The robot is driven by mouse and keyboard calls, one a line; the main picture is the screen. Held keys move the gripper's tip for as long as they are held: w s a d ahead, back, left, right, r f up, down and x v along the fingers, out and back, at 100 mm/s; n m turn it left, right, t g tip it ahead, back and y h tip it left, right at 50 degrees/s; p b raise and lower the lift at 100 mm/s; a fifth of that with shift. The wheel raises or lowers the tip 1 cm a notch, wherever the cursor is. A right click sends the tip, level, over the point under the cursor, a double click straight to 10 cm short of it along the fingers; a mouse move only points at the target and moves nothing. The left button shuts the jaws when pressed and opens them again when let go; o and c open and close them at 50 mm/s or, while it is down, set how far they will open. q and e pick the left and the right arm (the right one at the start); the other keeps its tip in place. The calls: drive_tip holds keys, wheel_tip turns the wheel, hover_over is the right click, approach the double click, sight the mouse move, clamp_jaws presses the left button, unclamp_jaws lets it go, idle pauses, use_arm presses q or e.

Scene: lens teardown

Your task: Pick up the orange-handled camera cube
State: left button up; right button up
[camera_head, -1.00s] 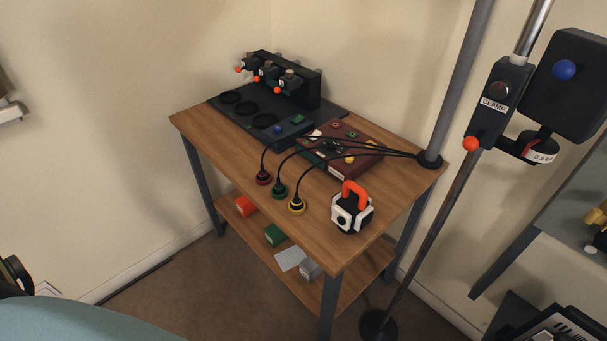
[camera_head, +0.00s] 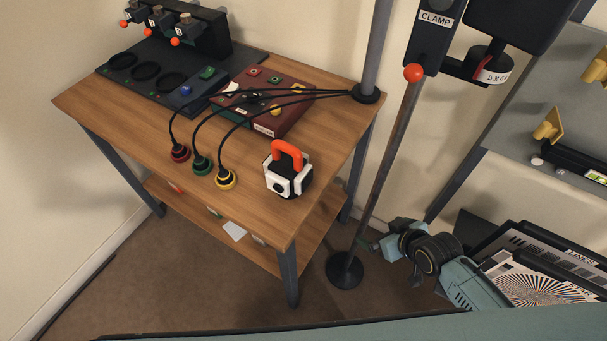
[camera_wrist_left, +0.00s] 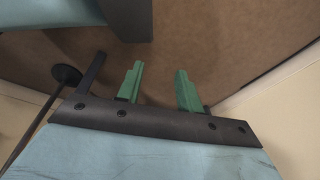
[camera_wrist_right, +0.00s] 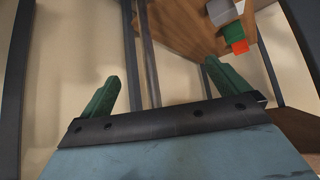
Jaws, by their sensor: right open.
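The camera cube (camera_head: 288,178), black and white with an orange handle on top, stands upright near the front right corner of the wooden table (camera_head: 130,135). My right gripper (camera_head: 388,247) is low to the right of the table, near the stand's base and apart from the cube. In the right wrist view its green fingers (camera_wrist_right: 163,78) are spread with nothing between them. My left gripper shows only in its own wrist view, its fingers (camera_wrist_left: 160,82) apart and empty above brown floor. The cube is in neither wrist view.
A metal stand with a clamp (camera_head: 432,35) and round base (camera_head: 345,270) is right of the table. Red, green and yellow plugs (camera_head: 225,179) with black cables lie left of the cube. A maroon box (camera_head: 290,112) is behind it. A grey shelf (camera_head: 535,110) is at right.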

drive_tip(key=w+a+r+n+t+y+b, duration=0.1)
drive_tip(key=a+r, duration=0.2)
drive_tip(key=r, duration=0.3)
drive_tip(key=w+a+r+n+y, duration=0.1)
drive_tip(key=a+r+y, duration=0.15)
drive_tip(key=r, duration=0.35)
use_arm(q)
drive_tip(key=a+f+b, duration=0.1)
drive_tip(key=a+f, duration=0.2)
use_arm(e)
drive_tip(key=n+y, duration=0.4)
drive_tip(key=n, duration=0.1)
approach(305, 177)
drive_tip(key=shift+g+y, duration=0.25)
drive_tip(key=shift+g, duration=0.05)
drive_tip(key=b+x, duration=0.2)
drive_tip(key=x, duration=0.7)
drive_tip(key=shift+w+d, duration=0.15)
drive_tip(key=shift+w, duration=0.1)
drive_tip(key=shift+b+x, duration=0.75)
drive_tip(key=shift+x, duration=1.5)
drive_tip(key=shift+w+a+f, duration=0.15)
drive_tip(key=shift+w+a, duration=0.1)
drive_tip(key=shift+w, duration=0.2)
use_arm(q)
drive_tip(key=w+d+r, duration=0.1)
drive_tip(key=w+r, duration=0.5)
drive_tip(key=shift+w+t, duration=0.2)
drive_tip(key=shift+t, duration=0.1)
